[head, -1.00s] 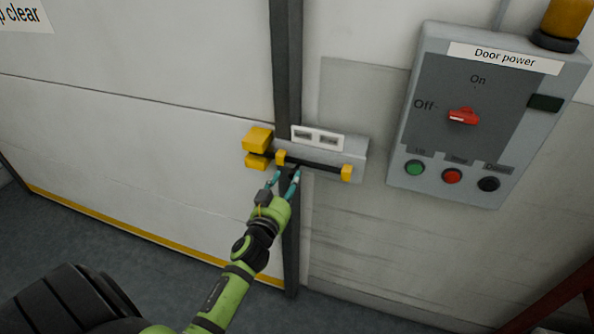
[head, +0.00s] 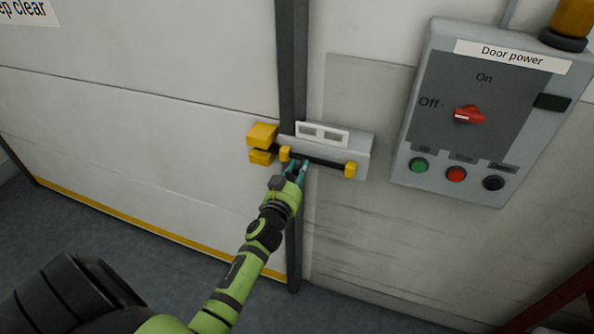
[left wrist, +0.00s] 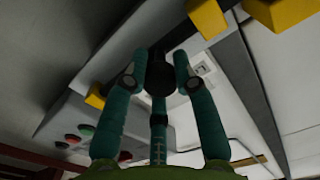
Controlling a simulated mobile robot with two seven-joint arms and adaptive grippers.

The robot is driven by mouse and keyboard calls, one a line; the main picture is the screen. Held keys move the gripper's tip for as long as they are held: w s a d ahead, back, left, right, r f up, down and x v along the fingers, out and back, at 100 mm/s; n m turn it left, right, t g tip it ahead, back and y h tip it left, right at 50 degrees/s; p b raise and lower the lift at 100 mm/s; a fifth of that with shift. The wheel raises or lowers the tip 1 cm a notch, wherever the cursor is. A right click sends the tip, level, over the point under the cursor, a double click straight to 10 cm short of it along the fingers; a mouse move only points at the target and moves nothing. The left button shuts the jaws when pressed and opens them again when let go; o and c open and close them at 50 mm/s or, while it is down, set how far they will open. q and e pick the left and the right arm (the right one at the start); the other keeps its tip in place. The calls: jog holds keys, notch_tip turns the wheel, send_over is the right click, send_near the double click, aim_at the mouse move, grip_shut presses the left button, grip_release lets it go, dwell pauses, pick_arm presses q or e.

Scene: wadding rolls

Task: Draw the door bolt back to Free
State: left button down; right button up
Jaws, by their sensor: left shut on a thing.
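The door bolt (head: 320,162) is a dark rod lying across a grey mount plate (head: 361,149), held in two yellow guides (head: 350,169). Its left end reaches the yellow catch (head: 262,135) on the white door (head: 150,140). My left gripper (head: 297,167) is at the rod's left part, just right of the left guide. In the left wrist view, its teal fingers (left wrist: 160,66) are closed around a dark round knob (left wrist: 158,80). In the head view the fingers mostly hide the knob. A small label plate (head: 322,134) sits above the rod; its words are unreadable. My right gripper is not in view.
A grey door power box (head: 400,170) hangs on the wall to the right, with a red switch (head: 468,115) and green, red and black buttons. A dark post (head: 292,60) runs along the door edge behind the mount. The wall below the bolt is clear.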

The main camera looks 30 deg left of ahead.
aim_at(328, 166)
pick_arm(q)
jog(key=d, duration=0.2)
jog(key=w+d+b, duration=0.1)
jog(key=d, duration=0.3)
jog(key=shift+w+d+b, duration=0.3)
jog(key=shift+a, duration=0.1)
jog(key=c, duration=1)
grip_release()
jog(key=shift+d, duration=0.2)
jog(key=shift+a, duration=0.15)
jog(key=shift+s, duration=0.35)
jog(key=v, duration=1.1)
jog(key=shift+s, duration=0.1)
